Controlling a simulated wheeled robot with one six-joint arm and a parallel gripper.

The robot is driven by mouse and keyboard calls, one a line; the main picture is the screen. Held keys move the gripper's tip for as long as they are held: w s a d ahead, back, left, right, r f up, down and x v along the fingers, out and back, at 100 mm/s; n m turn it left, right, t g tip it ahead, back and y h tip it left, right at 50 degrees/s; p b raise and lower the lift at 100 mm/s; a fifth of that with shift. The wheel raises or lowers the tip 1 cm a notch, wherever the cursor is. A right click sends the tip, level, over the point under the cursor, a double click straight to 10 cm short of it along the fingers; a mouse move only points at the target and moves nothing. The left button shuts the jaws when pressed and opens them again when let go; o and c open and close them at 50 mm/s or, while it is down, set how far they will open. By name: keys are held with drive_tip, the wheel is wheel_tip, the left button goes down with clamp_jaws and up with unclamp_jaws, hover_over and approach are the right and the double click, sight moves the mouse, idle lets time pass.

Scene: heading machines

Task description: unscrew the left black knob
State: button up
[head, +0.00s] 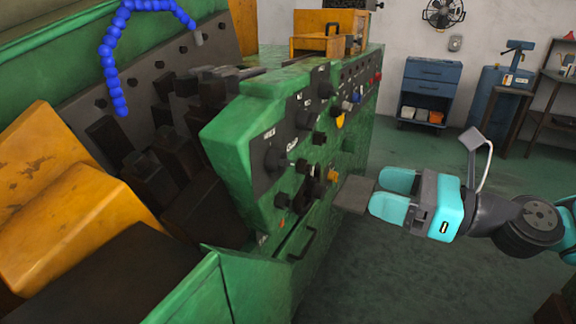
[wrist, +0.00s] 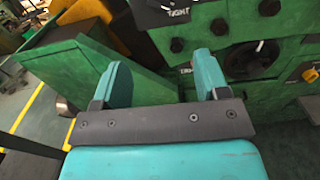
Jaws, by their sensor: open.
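The green machine's front panel carries several black knobs. In the head view, the leftmost large one (head: 274,159) is round and sits beside a dark label plate; another black knob (head: 305,119) is up and right of it. My gripper (head: 388,194) is to the right of the panel, apart from these knobs, its teal fingers pointing left. In the wrist view my gripper (wrist: 164,70) is open with nothing held between the fingers. Small black knobs (wrist: 178,45) show beyond the fingertips there, below a "TIGHT" label. I cannot tell which wrist-view knob matches the leftmost one.
A flat grey plate (head: 355,193) shows just left of my fingers; its support is unclear. A black handle (head: 303,243) is low on the machine's front. Yellow parts (head: 70,195) and a blue beaded hose (head: 112,60) are at left. Green floor (head: 410,285) is open below my arm.

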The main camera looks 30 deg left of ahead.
drive_tip(key=a+p, duration=0.2)
drive_tip(key=p, duration=1.1)
approach(290, 165)
drive_tip(key=a+p, duration=0.1)
drive_tip(key=a, duration=0.2)
drive_tip(key=a+p, duration=0.2)
drive_tip(key=a, duration=0.2)
drive_tip(key=s+a+p, duration=0.1)
drive_tip(key=a, duration=0.2)
drive_tip(key=shift+s+a+p, duration=0.1)
drive_tip(key=shift+a+p, duration=0.15)
drive_tip(key=shift+p, duration=0.1)
drive_tip(key=c, duration=0.9)
